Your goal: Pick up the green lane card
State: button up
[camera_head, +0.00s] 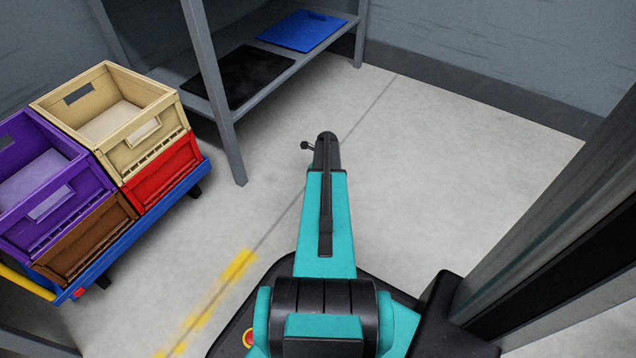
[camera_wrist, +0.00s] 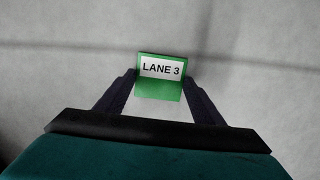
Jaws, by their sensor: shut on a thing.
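The green lane card (camera_wrist: 161,89) shows in the wrist view, with a white label that reads "LANE 3". My gripper (camera_wrist: 160,85) is shut on it, one dark finger at each side edge. Pale grey floor lies behind the card in that view. In the head view my teal arm reaches forward over the floor and hides the card and the fingers.
A blue cart (camera_head: 150,218) at the left carries purple, cream, brown and red crates. A grey shelf (camera_head: 285,78) at the back holds a blue mat (camera_head: 302,31) and a black mat (camera_head: 238,77). A grey post stands at the right. Floor (camera_head: 450,140) beyond my arm is clear.

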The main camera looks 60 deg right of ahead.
jog(key=shift+r+p, duration=0.5)
jog(key=shift+r, duration=0.35)
jog(key=shift+s+a+r+p, duration=0.1)
jog(key=shift+s+r+p, duration=0.15)
jog(key=shift+r+p, duration=0.6)
jog(key=s+a+p, duration=0.1)
jog(key=s, duration=0.4)
jog(key=s+a+p, duration=0.1)
jog(key=s+p, duration=0.1)
jog(key=s, duration=0.3)
jog(key=s+a+r+p, duration=0.1)
jog(key=s, duration=0.4)
jog(key=shift+a, duration=0.25)
